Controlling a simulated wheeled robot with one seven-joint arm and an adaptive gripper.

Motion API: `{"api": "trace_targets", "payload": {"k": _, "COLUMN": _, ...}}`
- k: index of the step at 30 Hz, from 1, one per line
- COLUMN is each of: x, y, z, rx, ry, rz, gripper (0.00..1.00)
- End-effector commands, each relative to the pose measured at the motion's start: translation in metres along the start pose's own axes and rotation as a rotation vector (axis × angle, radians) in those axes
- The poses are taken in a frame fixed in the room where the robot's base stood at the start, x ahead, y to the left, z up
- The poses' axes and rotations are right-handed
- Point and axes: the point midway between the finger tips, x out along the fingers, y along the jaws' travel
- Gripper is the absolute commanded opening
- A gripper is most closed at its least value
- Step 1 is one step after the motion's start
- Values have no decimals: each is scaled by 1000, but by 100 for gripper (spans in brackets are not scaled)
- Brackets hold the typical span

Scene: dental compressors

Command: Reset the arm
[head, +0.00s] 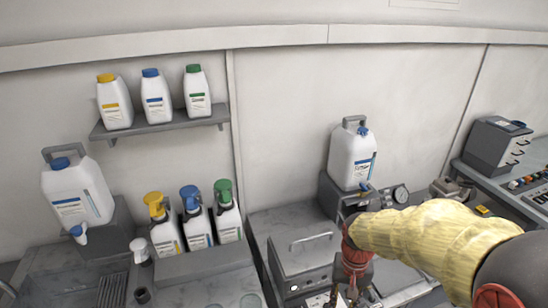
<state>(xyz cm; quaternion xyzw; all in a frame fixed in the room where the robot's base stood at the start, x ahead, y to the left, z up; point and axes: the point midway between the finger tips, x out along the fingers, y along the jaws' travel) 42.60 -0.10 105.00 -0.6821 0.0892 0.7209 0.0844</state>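My arm (430,237), in a yellow sleeve with dark red joints, reaches in from the lower right of the head view. It bends downward at its far end over the counter, in front of the jug's grey stand. My gripper (345,299) is at the bottom edge of the view, pointing down and partly cut off. Its fingers are too small and cropped to show whether they are open, shut or holding anything.
A white jug (352,158) stands on a grey stand behind my arm. A grey box with a handle (305,255) is left of my gripper. Pump bottles (197,222) and another jug (77,192) stand left. A wall shelf (160,124) holds three bottles.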

Motion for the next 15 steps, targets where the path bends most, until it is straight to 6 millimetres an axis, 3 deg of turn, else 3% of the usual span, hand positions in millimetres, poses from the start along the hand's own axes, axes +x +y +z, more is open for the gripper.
{"api": "trace_targets", "payload": {"k": 6, "x": -54, "y": 12, "z": 47, "rx": -147, "ry": 108, "rz": -19, "gripper": 29}}
{"api": "trace_targets", "payload": {"k": 15, "x": -111, "y": 27, "z": 110, "rx": -247, "ry": 325, "rz": -39, "gripper": 29}}
